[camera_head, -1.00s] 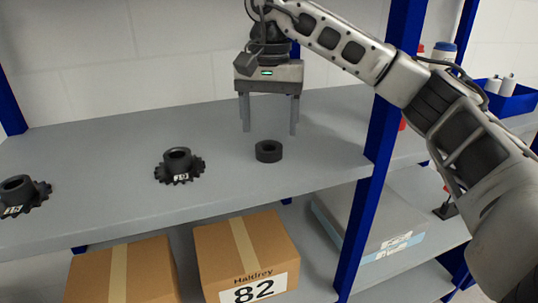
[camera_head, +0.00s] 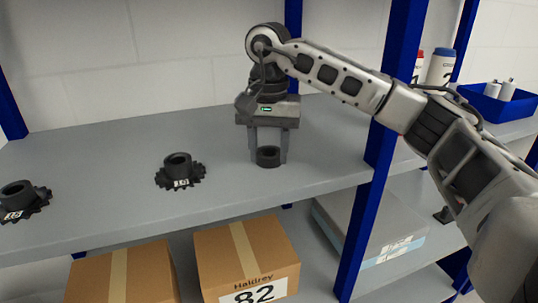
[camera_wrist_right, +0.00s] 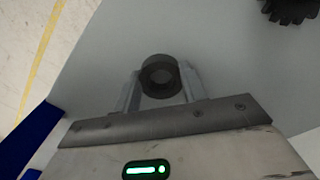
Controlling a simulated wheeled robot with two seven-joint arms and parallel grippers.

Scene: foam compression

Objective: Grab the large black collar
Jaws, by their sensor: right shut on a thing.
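The large black collar (camera_head: 268,157) is a short dark ring standing on the grey shelf (camera_head: 110,215). My right gripper (camera_head: 268,160) points down over it, with one finger on each side, shut on the collar. In the right wrist view the collar (camera_wrist_right: 160,76) sits between the two fingertips (camera_wrist_right: 160,80), its round hole facing the camera. My left gripper is in neither view.
Two black sprockets with white labels, one mid-shelf (camera_head: 180,172) and one at the far left (camera_head: 22,202), stand left of the collar. A blue upright post (camera_head: 383,130) rises right of the gripper. Cardboard boxes (camera_head: 245,265) sit on the shelf below.

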